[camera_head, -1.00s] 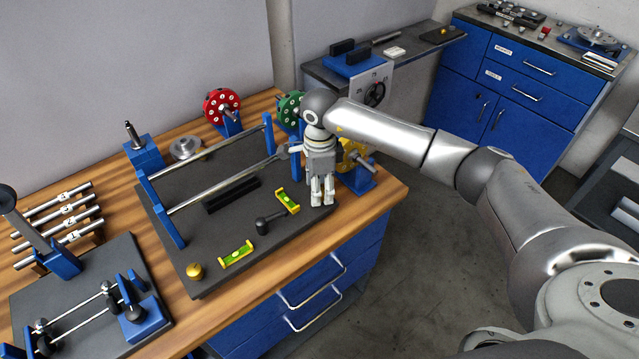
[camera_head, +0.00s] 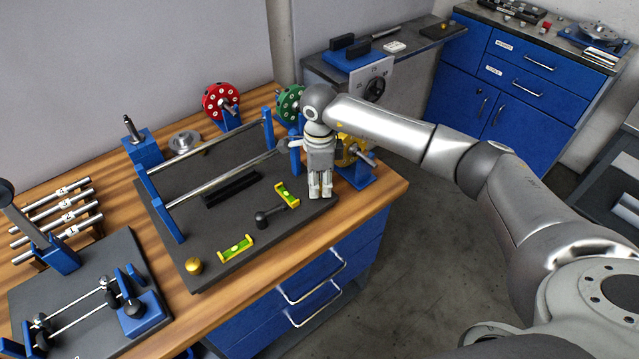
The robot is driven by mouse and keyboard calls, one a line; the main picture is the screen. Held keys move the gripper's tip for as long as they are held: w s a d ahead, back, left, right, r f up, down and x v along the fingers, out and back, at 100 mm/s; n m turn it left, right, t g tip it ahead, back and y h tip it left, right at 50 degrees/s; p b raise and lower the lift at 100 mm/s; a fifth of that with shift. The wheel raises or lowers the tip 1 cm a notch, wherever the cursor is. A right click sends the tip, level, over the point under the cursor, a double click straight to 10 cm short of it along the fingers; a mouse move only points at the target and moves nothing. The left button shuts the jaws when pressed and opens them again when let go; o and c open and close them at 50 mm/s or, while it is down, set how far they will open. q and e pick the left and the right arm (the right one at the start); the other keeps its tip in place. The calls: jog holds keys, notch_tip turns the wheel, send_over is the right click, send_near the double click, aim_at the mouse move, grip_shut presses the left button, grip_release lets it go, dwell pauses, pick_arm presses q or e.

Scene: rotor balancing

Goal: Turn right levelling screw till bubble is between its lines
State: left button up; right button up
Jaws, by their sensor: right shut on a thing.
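My right gripper (camera_head: 320,192) points down at the right front corner of the dark balancing base plate (camera_head: 215,218). It is shut on the right levelling screw, which the fingers hide. A brass left levelling screw (camera_head: 194,266) stands at the plate's front left corner. A yellow spirit level (camera_head: 236,248) with a green vial lies along the front edge. A second yellow level (camera_head: 287,195) lies just left of my gripper. The bubbles are too small to place against their lines. My left gripper is out of view.
Two steel rails (camera_head: 225,178) on blue posts stand behind the levels. A black-knobbed lever (camera_head: 262,218) lies between the levels. Red (camera_head: 219,101), green (camera_head: 290,104) and yellow (camera_head: 352,150) rotors stand at the back and right. A smaller dark stand (camera_head: 90,305) sits front left.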

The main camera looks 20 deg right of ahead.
jog(key=shift+m+b, duration=0.75)
jog(key=shift+m, duration=0.45)
jog(key=o, duration=1)
jog(key=shift+o, duration=0.2)
jog(key=shift+r, duration=0.1)
notch_tip(320, 180, up, 12)
